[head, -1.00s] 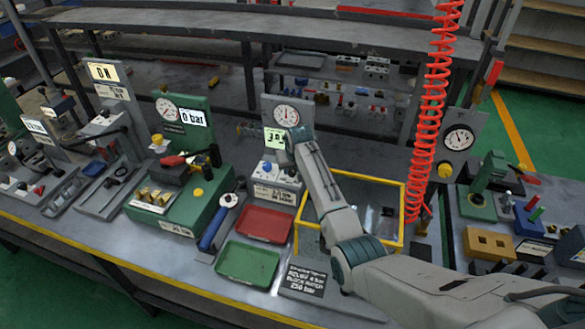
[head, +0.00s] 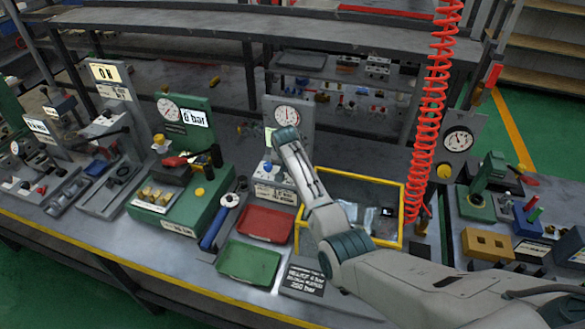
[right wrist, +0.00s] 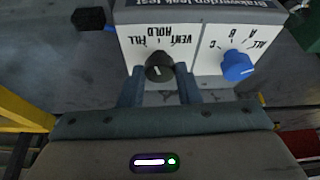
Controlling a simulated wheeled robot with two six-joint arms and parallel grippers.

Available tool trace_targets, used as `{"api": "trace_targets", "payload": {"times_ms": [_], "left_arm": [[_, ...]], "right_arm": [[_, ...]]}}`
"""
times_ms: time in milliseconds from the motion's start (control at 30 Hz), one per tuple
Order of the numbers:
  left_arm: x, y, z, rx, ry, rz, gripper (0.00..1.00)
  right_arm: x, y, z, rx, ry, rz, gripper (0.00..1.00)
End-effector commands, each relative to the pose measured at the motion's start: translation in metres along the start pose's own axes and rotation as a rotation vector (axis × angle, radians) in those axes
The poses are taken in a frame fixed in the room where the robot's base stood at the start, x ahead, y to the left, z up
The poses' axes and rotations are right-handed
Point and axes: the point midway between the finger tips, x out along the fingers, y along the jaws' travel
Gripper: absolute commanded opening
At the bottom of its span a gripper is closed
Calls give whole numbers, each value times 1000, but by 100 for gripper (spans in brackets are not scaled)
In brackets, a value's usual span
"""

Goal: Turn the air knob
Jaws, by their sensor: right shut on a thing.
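The right wrist view shows a test block with a white panel (right wrist: 200,45), seen upside down. A black knob (right wrist: 159,65) sits among FILL, HOLD and VENT labels, and a blue knob (right wrist: 237,66) sits among C, B, A and ALL labels. My right gripper (right wrist: 160,85) has its two fingers on either side of the black knob, shut on it; the blue knob is outside the fingers. In the head view the block (head: 272,192) stands below a round gauge (head: 287,115), and my arm hides the gripper and part of the block. My left gripper is not in view.
A yellow-framed bin (head: 345,176) is right of the block. A red tray (head: 266,224) and a green tray (head: 249,262) lie in front. A red coiled hose (head: 430,110) hangs at the right.

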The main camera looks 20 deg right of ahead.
Motion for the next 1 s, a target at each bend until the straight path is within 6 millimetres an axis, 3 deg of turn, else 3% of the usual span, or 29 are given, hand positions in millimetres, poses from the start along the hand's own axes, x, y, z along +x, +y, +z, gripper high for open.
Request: {"api": "trace_targets", "payload": {"times_ms": [433,1000], "left_arm": [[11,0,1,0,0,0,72],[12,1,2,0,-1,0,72]], "right_arm": [[1,-3,0,237,0,98,7],[0,-3,-1,281,1,115,7]]}}
